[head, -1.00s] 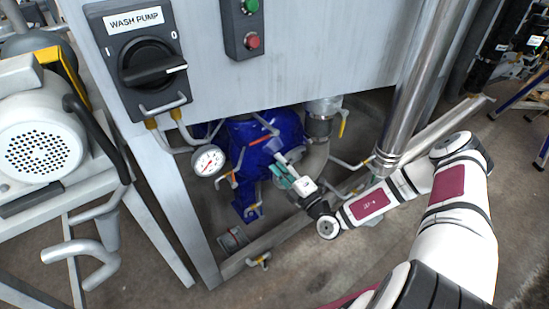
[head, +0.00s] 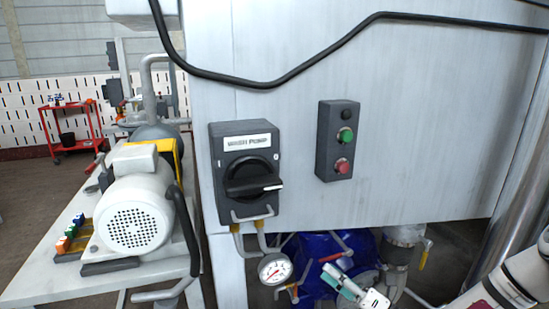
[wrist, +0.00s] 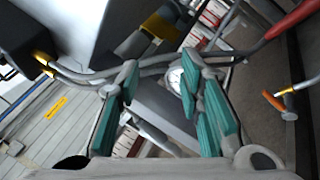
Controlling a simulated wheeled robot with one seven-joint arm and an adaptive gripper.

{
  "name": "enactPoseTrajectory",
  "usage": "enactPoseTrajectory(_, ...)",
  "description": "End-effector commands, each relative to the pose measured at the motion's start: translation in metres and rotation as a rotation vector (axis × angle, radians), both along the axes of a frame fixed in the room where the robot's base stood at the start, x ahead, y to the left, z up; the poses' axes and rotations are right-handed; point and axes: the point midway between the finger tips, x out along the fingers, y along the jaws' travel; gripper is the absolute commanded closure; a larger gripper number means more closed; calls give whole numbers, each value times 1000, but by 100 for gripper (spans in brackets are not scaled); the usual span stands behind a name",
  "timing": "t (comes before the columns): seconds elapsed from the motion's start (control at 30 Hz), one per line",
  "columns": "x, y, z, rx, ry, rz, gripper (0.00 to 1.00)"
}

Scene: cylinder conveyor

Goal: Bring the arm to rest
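My gripper (head: 338,276) is low in the head view, in front of the blue pump (head: 316,252) under the grey cabinet. In the wrist view its teal-padded fingers (wrist: 160,76) stand apart with nothing held between them. Pipes and a pale round dial (wrist: 176,78) show beyond the gap; I cannot tell their distance from the fingertips. My white arm enters the head view at the lower right, and most of it is out of frame.
The cabinet (head: 420,130) carries a wash pump switch (head: 250,175) and a button box (head: 338,140). A pressure gauge (head: 275,269) sits left of the gripper. A motor (head: 135,215) stands on a bench at left. A steel pipe (head: 520,190) rises at right. A cable (head: 330,55) hangs above.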

Motion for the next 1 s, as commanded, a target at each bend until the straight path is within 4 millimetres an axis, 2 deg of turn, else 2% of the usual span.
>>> enactPoseTrajectory(0.03,-8,11,15,-71,-58,63,66)
enactPoseTrajectory(0.2,-43,43,53,-287,-252,273,66)
enactPoseTrajectory(0.5,-118,78,103,-631,-607,637,66)
enactPoseTrajectory(0.73,-179,85,129,-860,-886,909,66)
enactPoseTrajectory(1.0,-244,71,153,-1103,-1215,1216,66)
